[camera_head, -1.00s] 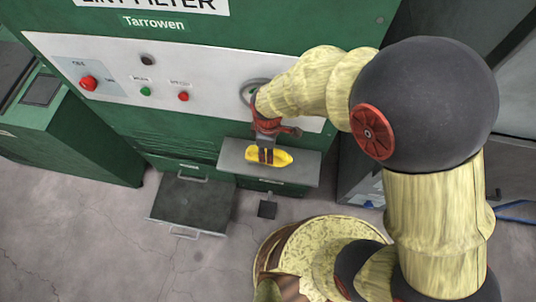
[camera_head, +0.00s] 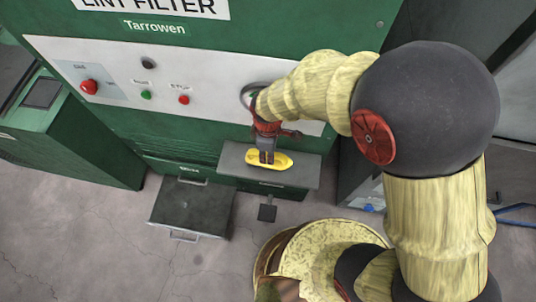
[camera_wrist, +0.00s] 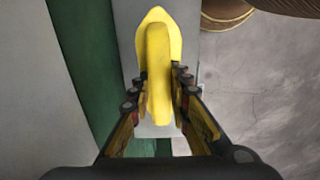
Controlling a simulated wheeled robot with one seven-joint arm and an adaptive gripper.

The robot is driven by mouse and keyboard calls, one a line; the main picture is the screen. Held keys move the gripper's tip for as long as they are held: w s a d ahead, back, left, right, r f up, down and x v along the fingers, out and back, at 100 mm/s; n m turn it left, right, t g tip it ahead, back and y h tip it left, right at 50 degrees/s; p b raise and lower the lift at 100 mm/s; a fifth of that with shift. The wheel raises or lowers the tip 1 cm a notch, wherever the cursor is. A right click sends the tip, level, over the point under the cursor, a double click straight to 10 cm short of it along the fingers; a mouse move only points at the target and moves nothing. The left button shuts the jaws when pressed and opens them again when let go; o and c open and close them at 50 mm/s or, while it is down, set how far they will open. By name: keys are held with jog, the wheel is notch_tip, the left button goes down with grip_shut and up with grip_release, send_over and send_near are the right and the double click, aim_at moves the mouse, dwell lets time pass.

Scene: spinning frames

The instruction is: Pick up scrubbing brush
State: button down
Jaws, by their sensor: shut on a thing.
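The yellow scrubbing brush (camera_head: 278,161) is at the grey shelf (camera_head: 236,165) on the front of the green machine. My gripper (camera_head: 267,157) comes down on it from above and is shut on it. In the wrist view the brush (camera_wrist: 158,30) lies lengthwise between the two fingers of my gripper (camera_wrist: 159,88), which press on both sides of its raised handle. I cannot tell whether the brush still touches the shelf.
The green machine has a white panel (camera_head: 215,94) with red and green buttons behind my gripper. A dark open drawer (camera_head: 190,208) juts out low at the left of the shelf. A green cabinet (camera_head: 75,135) stands at the left. Grey floor (camera_head: 90,230) is clear in front.

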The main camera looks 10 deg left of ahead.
jog(key=shift+r, duration=0.35)
jog(key=r, duration=0.1)
jog(key=r+p, duration=0.1)
jog(key=r, duration=0.1)
jog(key=shift+s+d+r+p, duration=0.2)
jog(key=shift+s+r+p, duration=0.1)
jog(key=shift+p, duration=0.05)
jog(key=s+d+r+p, duration=0.3)
jog(key=s+d+r, duration=0.4)
jog(key=s, duration=0.4)
jog(key=shift+s+r, duration=0.15)
jog(key=shift+r, duration=0.65)
jog(key=c, duration=2.2)
grip_release()
grip_shut()
